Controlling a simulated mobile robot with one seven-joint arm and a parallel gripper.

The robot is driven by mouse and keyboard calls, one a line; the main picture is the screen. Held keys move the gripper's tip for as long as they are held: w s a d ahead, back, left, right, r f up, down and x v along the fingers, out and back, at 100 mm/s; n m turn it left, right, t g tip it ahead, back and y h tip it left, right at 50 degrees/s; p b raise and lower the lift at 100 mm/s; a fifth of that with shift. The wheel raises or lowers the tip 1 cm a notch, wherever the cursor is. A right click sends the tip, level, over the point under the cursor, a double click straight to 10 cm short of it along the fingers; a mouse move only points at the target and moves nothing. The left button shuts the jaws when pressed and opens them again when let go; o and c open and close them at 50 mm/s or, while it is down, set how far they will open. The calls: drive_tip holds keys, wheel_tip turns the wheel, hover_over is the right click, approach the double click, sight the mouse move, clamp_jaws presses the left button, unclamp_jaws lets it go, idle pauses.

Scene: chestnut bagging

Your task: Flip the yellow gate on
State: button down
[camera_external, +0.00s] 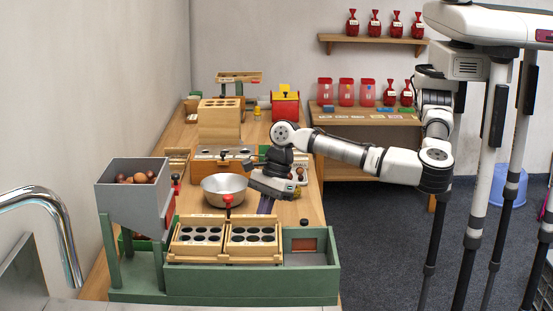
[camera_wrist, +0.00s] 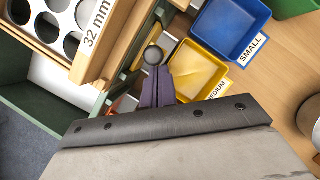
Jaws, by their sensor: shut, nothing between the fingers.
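My gripper (camera_external: 266,205) points down behind the wooden sieve frame. In the wrist view its purple fingers (camera_wrist: 157,90) are together and hold nothing. A dark round knob (camera_wrist: 154,55) sits just at the fingertips; I cannot tell whether they touch. I cannot pick out the yellow gate with certainty; a narrow yellowish strip shows beside the knob, partly hidden by the wooden frame. A yellow bin (camera_wrist: 197,68) labelled MEDIUM is just beyond the fingers, partly hidden by them.
The sieve board (camera_wrist: 93,43) marked 32 mm is left of the fingers. A blue bin (camera_wrist: 228,27) labelled SMALL is beyond the yellow one. A green box (camera_external: 250,284) carries the sieves. A grey hopper (camera_external: 130,196) holds chestnuts. A metal bowl (camera_external: 222,187) stands behind.

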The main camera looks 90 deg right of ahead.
wheel_tip(320, 180, up, 4)
drive_tip(key=shift+f+p, duration=0.1)
drive_tip(key=shift+p, duration=1.1)
drive_tip(key=s+d+r+b, duration=0.3)
drive_tip(key=s+d+r, duration=0.1)
drive_tip(key=d+r, duration=0.1)
drive_tip(key=shift+s+r, duration=0.4)
drive_tip(key=shift+r, duration=0.35)
